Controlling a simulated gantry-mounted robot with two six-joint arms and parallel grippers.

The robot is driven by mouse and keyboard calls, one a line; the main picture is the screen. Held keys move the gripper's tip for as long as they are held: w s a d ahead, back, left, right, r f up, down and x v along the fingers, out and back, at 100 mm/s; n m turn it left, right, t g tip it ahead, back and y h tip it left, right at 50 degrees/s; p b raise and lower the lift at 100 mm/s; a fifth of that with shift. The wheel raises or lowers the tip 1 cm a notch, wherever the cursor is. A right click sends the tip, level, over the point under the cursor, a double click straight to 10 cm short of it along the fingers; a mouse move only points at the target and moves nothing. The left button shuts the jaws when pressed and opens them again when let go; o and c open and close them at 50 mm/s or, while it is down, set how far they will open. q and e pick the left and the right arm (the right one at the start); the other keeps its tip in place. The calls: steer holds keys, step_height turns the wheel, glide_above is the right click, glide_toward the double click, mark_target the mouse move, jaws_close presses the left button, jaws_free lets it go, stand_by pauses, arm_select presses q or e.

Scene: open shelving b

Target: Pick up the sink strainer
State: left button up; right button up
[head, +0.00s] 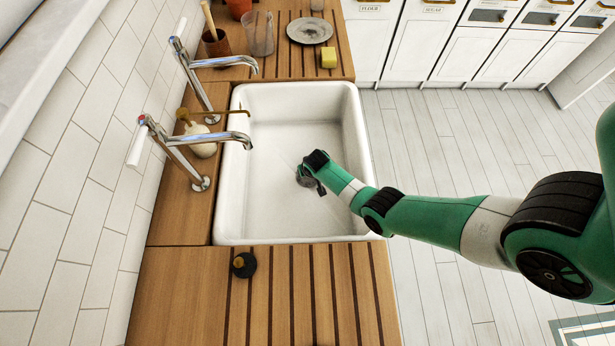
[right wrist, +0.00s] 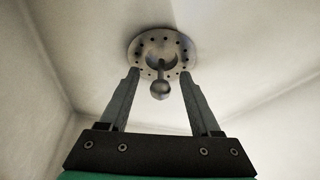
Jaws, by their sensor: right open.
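The sink strainer (right wrist: 150,47) is a round grey metal disc with a ring of holes and a ball-ended knob (right wrist: 160,89). In the right wrist view it lies at the floor of the white sink (head: 262,215). My right gripper (right wrist: 160,74) is open, with its fingertips pointing at the strainer's near rim and the knob between the fingers. I cannot tell whether the fingers touch it. In the head view my right gripper (head: 313,186) reaches down into the sink, and the arm largely hides the strainer. My left gripper is not in view.
Two chrome taps (head: 218,63) reach over the sink from the left. A soap bottle (head: 201,147) stands between them. A black round object (head: 244,265) sits on the near wooden counter. A yellow sponge (head: 328,58), grey plate (head: 310,30) and clear glass (head: 259,33) are on the far counter.

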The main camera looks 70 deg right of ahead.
steer(key=shift+r, duration=0.1)
jaws_close()
steer(key=shift+r, duration=0.15)
stand_by(0.3)
